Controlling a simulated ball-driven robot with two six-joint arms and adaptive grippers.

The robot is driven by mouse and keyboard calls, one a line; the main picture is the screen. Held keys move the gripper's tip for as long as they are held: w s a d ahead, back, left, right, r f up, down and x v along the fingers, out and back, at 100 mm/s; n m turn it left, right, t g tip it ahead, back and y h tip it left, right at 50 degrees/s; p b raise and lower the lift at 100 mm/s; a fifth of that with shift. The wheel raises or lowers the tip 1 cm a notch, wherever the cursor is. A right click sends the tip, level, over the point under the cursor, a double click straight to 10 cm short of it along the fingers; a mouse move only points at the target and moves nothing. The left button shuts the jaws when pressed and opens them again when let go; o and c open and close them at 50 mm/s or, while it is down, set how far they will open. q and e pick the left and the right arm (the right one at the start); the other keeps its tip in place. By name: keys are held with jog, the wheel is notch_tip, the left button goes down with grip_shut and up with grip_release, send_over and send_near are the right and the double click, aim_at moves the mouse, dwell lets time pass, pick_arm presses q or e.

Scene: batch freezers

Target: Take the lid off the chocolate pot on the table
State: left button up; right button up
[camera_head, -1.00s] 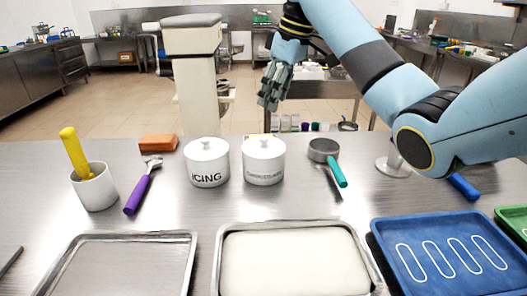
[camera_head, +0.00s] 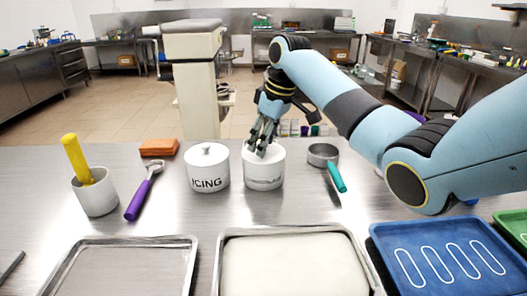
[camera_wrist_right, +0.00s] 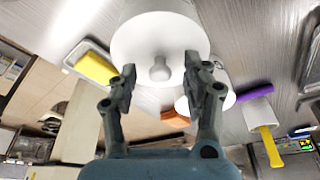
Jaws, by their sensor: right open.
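The chocolate pot (camera_head: 264,176) is a white lidded pot on the steel table, right of the white icing pot (camera_head: 208,170). Its label is too blurred to read now. Its lid (camera_wrist_right: 160,35) with a round knob (camera_wrist_right: 160,69) shows in the right wrist view. My right gripper (camera_head: 262,146) is over the pot's top and hides the knob in the head view. In the right wrist view the open fingers of my right gripper (camera_wrist_right: 160,72) stand on either side of the knob, with gaps. My left gripper is not in view.
A steel measuring cup (camera_head: 322,153) with a teal handle lies close to the pot's right. Trays (camera_head: 292,231) line the front.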

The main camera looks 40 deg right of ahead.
jog(key=c, duration=0.9)
jog(key=shift+r, duration=0.1)
jog(key=shift+r, duration=0.5)
notch_tip(320, 180, up, 3)
jog(key=shift+f, duration=0.15)
jog(key=s+d+r+b, duration=0.1)
jog(key=s+d+r, duration=0.5)
jog(key=s, duration=0.3)
jog(key=shift+s+d+r, duration=0.25)
jog(key=shift+d+r, duration=0.1)
jog(key=shift+r, duration=0.25)
